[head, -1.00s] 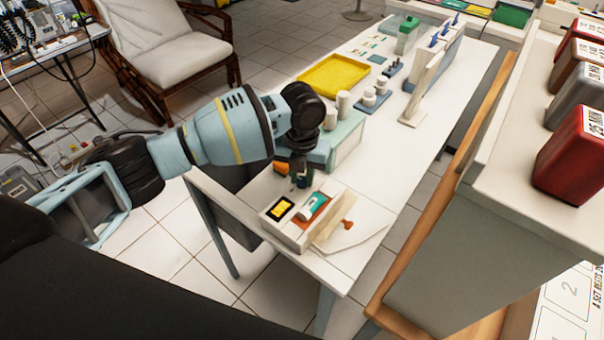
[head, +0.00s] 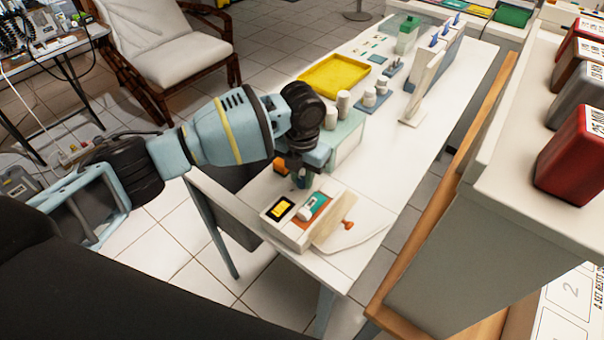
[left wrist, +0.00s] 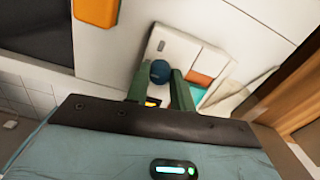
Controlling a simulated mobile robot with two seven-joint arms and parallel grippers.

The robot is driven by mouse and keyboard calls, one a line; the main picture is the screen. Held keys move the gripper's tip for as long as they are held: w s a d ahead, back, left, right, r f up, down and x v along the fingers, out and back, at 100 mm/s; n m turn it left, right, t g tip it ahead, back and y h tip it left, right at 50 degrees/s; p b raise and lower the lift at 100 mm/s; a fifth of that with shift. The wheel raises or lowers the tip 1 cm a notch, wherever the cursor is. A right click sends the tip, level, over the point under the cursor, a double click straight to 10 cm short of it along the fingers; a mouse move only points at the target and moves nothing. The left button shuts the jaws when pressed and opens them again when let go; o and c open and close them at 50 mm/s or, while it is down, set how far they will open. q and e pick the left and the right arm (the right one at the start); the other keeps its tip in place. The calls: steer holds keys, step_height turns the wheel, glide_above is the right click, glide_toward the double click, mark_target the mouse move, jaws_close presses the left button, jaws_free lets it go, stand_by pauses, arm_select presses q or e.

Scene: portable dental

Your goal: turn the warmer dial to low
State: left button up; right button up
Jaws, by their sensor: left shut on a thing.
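A white box-shaped unit (head: 285,232) stands at the near end of the white table. Its top carries a small yellow panel (head: 280,208) and orange and teal patches; it also shows in the left wrist view (left wrist: 176,47). In that view, a dark blue round knob (left wrist: 160,71), which looks like the dial, sits between the green fingers of my left gripper (left wrist: 160,84). The left gripper (head: 302,182) is shut on it, pointing down just behind the unit in the head view. I cannot read the dial's setting. My right gripper is not in view.
An orange block (head: 281,166) lies close to the left gripper. A pale green box (head: 347,143) stands behind it, with a yellow tray (head: 334,76) beyond. A paper sheet with an orange-handled tool (head: 348,225) is right of the unit. A cabinet (head: 450,240) borders the right.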

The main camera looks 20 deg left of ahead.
mark_target(302, 179)
arm_select(q)
steer(key=o, duration=1)
step_height(302, 179, up, 8)
steer(key=shift+f, duration=0.1)
steer(key=shift+f, duration=0.1)
